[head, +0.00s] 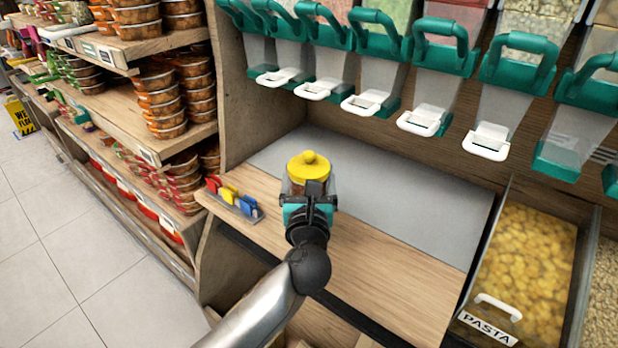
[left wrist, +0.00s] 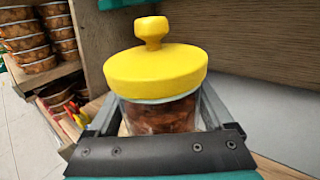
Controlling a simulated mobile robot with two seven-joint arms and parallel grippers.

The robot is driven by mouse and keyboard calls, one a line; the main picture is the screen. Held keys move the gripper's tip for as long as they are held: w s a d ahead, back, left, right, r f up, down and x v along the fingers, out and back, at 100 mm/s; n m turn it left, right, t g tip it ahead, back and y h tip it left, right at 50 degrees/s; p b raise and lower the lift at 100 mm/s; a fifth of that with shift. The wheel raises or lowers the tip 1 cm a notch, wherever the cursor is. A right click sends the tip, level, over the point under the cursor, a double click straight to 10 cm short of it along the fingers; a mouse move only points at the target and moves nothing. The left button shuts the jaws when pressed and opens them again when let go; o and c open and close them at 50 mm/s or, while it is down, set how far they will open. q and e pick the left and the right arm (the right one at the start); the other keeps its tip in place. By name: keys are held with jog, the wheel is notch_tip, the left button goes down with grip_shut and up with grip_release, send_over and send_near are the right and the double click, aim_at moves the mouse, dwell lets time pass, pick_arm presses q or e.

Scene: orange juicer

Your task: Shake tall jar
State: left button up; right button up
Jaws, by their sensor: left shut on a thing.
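The jar (head: 309,170) has a yellow lid with a round knob and clear walls with brown contents. It is upright in the head view, in front of the grey panel of the wooden counter. My left gripper (head: 309,192) is shut on the jar. In the left wrist view the yellow lid (left wrist: 155,70) fills the middle, and the gripper's fingers (left wrist: 160,118) stand on both sides of the glass. The jar's lower part is hidden by the gripper. I cannot tell whether its base touches the counter. My right gripper is not in view.
A small holder with red, yellow and blue items (head: 235,198) stands left of the jar on the counter (head: 380,270). Green-handled dispensers (head: 447,45) hang above. Shelves of stacked containers (head: 175,100) are at left, a pasta bin (head: 525,260) at right. The counter right of the jar is clear.

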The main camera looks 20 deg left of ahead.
pick_arm(q)
jog(key=shift+r+p, duration=0.3)
jog(key=shift+r, duration=0.45)
jog(key=shift+s+r, duration=0.15)
jog(key=shift+s, duration=0.05)
jog(key=s+a+r+p, duration=0.1)
jog(key=s+a+p, duration=0.1)
jog(key=s, duration=0.3)
jog(key=s+a+r+p, duration=0.2)
jog(key=s+p, duration=0.1)
jog(key=s, duration=0.3)
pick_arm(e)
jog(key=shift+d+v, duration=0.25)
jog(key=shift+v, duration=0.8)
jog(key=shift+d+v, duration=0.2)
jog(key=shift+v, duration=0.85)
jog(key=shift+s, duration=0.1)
pick_arm(q)
jog(key=shift+r, duration=2.95)
notch_tip(320, 180, down, 6)
